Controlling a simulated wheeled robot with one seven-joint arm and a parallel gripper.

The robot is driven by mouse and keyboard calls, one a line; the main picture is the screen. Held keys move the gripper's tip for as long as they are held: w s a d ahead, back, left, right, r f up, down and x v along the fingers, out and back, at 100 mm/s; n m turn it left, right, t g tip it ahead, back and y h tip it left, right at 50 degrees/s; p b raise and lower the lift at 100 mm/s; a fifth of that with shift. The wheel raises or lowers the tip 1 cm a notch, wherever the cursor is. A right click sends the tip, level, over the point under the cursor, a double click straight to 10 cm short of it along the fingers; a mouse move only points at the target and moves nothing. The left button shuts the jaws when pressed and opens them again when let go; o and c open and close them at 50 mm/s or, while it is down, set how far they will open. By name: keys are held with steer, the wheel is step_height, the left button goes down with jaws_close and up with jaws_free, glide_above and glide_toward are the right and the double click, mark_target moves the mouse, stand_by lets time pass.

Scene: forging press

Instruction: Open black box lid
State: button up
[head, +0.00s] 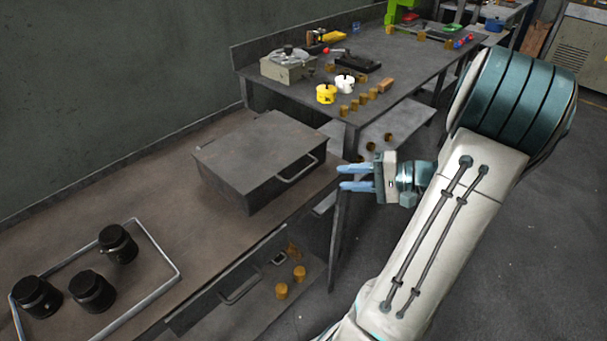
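The black box (250,185) is a dark grey-black metal box standing on the brown workbench. Its flat lid (255,145) is down and closed. A light metal handle (298,169) sits on its right-hand front side. My gripper (340,178) is to the right of the box, its two light-blue fingers pointing left toward the handle. The fingers are apart with nothing visible between them. A small gap shows between the fingertips and the box in this view. The inside of the box is hidden by the lid.
The workbench (150,195) carries several black cylinders (92,291) inside a metal frame (160,252) at lower left. A second grey table (420,62) with tools and brass cylinders stands behind.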

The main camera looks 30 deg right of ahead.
mark_target(305, 170)
steer(key=shift+m+t, duration=0.3)
steer(key=shift+t, duration=0.4)
steer(key=x, duration=0.8)
steer(key=w+d+f+x, duration=0.1)
steer(key=x, duration=0.3)
steer(key=shift+r, duration=0.1)
jaws_close()
